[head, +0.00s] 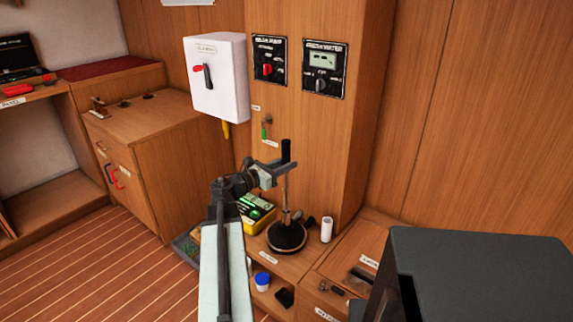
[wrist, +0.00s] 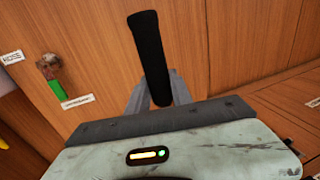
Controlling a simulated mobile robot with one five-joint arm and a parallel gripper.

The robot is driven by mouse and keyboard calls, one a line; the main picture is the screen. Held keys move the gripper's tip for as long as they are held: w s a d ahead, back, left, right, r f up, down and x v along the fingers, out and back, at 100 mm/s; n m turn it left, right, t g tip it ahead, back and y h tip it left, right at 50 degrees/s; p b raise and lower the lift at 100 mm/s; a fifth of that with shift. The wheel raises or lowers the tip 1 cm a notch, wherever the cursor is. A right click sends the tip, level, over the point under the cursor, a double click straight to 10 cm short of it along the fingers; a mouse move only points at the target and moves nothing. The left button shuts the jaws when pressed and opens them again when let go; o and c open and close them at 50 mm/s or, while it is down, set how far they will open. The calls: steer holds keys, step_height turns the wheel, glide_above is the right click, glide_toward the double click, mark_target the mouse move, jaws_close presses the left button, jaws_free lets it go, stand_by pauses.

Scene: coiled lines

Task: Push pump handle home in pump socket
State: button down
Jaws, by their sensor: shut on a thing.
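The pump handle (head: 285,152) has a black grip above a thin metal rod and stands nearly upright. My gripper (head: 280,170) is shut on it just below or at the low part of the black grip. The black grip (wrist: 149,50) also shows in the wrist view, rising from between the grey fingers (wrist: 152,98). The pump (head: 287,238) is a round black base with a short metal fitting, on the low wooden shelf. The rod's lower end meets or overlaps this fitting in the head view. How deep it sits in the socket I cannot tell; the wrist view hides it.
A wooden panel with dials rises close behind. A white switch box (head: 217,77) hangs at upper left. A blue-lidded jar (head: 262,280) is below in front.

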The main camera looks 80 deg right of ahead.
mark_target(285, 147)
steer(key=shift+f+b, duration=0.45)
stand_by(0.5)
steer(key=c, duration=1.1)
jaws_free()
steer(key=shift+o, duration=0.2)
steer(key=o, duration=0.4)
steer(key=shift+r, duration=0.1)
step_height(285, 147, up, 7)
steer(key=p, duration=0.7)
